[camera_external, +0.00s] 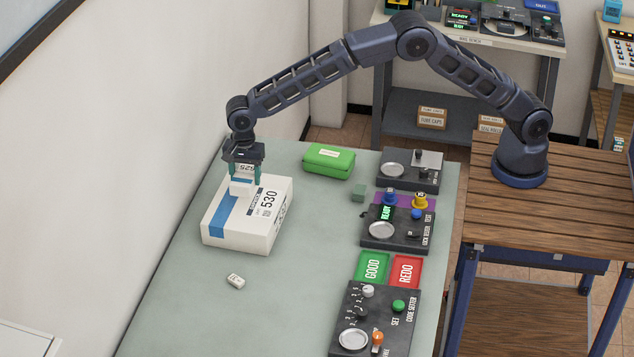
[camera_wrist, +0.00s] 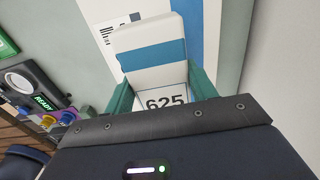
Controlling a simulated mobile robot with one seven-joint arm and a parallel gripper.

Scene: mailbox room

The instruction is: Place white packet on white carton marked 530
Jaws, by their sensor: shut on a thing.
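The white carton marked 530 (camera_external: 268,225) lies flat on the table, with a blue stripe across its top and side. My gripper (camera_external: 244,176) is over the carton's far left part, its teal fingers pointing down. It is shut on the white packet (camera_external: 241,187), which reads 625 and has a blue band. In the wrist view the packet (camera_wrist: 150,50) sits between the two fingers (camera_wrist: 160,88), with the carton (camera_wrist: 205,35) behind it. I cannot tell whether the packet's underside touches the carton's top.
Dark device panels (camera_external: 398,236) and green GOOD and red REDO trays (camera_external: 406,271) line the right side. A small white tag (camera_external: 236,281) lies in front.

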